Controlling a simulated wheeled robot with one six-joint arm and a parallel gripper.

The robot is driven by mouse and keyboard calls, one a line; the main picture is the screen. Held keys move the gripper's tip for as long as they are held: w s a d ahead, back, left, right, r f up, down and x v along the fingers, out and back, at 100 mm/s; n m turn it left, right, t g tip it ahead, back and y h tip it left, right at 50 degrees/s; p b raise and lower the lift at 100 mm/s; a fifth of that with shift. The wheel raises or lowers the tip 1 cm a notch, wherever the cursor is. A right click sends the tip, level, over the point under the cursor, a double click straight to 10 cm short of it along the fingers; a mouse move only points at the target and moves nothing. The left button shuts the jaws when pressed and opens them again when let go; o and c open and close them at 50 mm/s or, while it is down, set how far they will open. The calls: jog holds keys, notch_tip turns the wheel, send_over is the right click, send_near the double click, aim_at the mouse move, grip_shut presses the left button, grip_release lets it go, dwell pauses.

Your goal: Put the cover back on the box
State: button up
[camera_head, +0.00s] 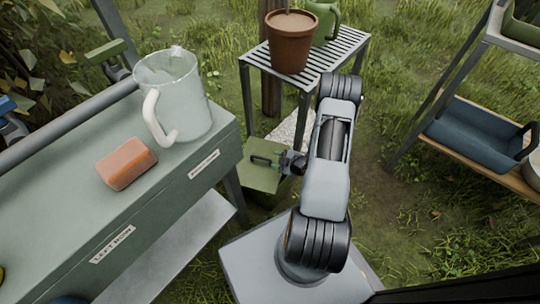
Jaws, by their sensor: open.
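A green square cover (256,178) with a dark handle (264,160) shows low between the workbench and the slatted table. A green box (258,199) shows just below the cover, mostly hidden by it. I cannot tell whether the cover rests on the box or hangs above it. My gripper (286,162) is at the right side of the cover, close to the handle. It is open, but its fingers are small and dark, and I cannot tell whether they touch the handle.
A green workbench (60,200) at left holds an orange block (127,163) and a pale jug (185,95). A slatted table (340,52) behind carries a terracotta pot (291,45) and a green can (322,22). A shelf with a blue tray (475,140) stands right. Grass lies between.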

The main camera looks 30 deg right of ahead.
jog(key=shift+p+v, duration=0.35)
jog(key=shift+v, duration=1.4)
